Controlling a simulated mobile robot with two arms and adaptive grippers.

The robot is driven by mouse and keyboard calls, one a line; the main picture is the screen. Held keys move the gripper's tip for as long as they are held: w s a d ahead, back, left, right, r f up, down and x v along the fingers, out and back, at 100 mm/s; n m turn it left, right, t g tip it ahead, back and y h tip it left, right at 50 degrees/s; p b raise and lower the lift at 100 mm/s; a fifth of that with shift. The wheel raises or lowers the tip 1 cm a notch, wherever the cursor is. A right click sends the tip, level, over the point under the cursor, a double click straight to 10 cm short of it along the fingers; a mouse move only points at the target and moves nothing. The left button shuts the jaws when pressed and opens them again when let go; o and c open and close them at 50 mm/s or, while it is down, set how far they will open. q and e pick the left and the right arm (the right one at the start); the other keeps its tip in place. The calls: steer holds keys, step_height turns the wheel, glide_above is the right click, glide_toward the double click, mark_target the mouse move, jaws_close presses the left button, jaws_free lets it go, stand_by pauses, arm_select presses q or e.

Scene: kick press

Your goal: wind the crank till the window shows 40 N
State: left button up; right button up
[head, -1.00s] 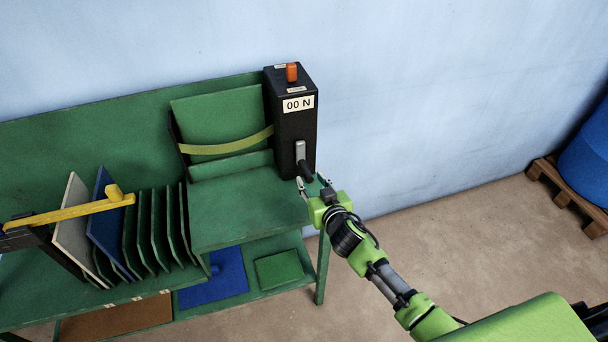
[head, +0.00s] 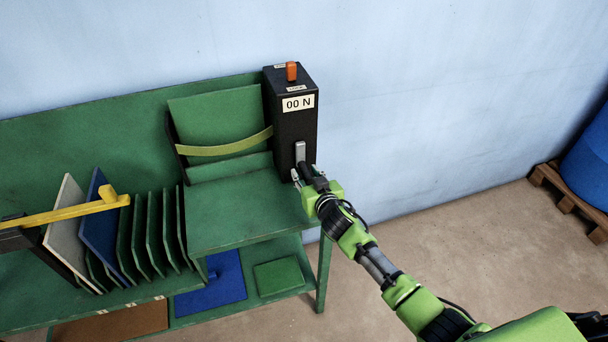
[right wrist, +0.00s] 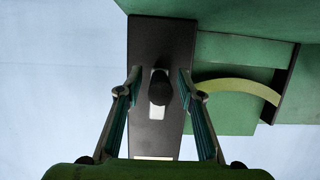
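The black press box (head: 290,125) stands at the right end of the green bench, against the wall. Its white window (head: 298,104) reads 00 N. The crank shows as a light grey arm (head: 300,150) with a black knob (head: 305,170) on the box's front. My right gripper (head: 306,172) is at the knob with its fingers on either side. In the right wrist view the knob (right wrist: 160,88) lies between the spread fingertips, with gaps on both sides. The crank arm (right wrist: 157,113) also shows there.
An orange switch (head: 291,71) tops the box. A green seat-like block with a yellow-green strap (head: 225,147) stands left of it. Upright panels (head: 155,230) and a yellow bar (head: 65,214) are farther left. A blue barrel (head: 588,165) on a pallet is far right.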

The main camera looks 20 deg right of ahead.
jaws_close()
stand_by(0.9)
